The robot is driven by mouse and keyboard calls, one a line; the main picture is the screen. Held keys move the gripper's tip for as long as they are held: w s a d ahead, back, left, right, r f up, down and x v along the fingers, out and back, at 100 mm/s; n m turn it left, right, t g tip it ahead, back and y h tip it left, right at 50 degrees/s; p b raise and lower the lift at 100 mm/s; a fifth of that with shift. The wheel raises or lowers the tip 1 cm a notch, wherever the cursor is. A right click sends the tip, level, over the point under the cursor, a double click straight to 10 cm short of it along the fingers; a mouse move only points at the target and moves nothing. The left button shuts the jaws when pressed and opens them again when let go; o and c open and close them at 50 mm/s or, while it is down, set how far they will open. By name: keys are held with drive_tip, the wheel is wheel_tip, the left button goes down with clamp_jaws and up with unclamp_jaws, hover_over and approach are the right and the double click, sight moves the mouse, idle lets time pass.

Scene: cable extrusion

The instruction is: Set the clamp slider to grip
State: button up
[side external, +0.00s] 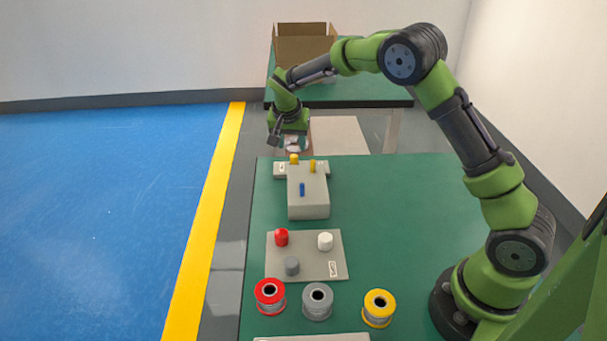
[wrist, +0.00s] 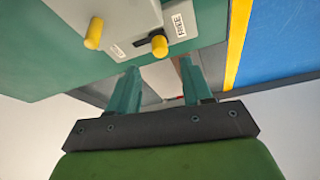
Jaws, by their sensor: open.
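The clamp slider has a yellow knob (side external: 294,158) on a narrow grey plate at the far end of the grey machine block (side external: 308,205). In the wrist view its knob (wrist: 159,46) sits beside a label reading FREE, with a dark slot next to it. The plate's other label is not readable. My gripper (side external: 291,146) is open and empty, just above and beyond the knob. In the wrist view the fingertips (wrist: 158,68) stand apart, with the knob ahead of the gap between them, apparently untouched.
A second yellow peg (side external: 312,166) stands close by, with a blue peg (side external: 302,189) on the block. A panel (side external: 305,262) with red, white and grey knobs lies nearer, beside several spools. A cardboard box (side external: 304,45) stands behind.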

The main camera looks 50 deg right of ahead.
sight(294, 156)
drive_tip(key=x, duration=0.6)
drive_tip(key=shift+f, duration=0.2)
drive_tip(key=shift+c, duration=0.2)
clamp_jaws()
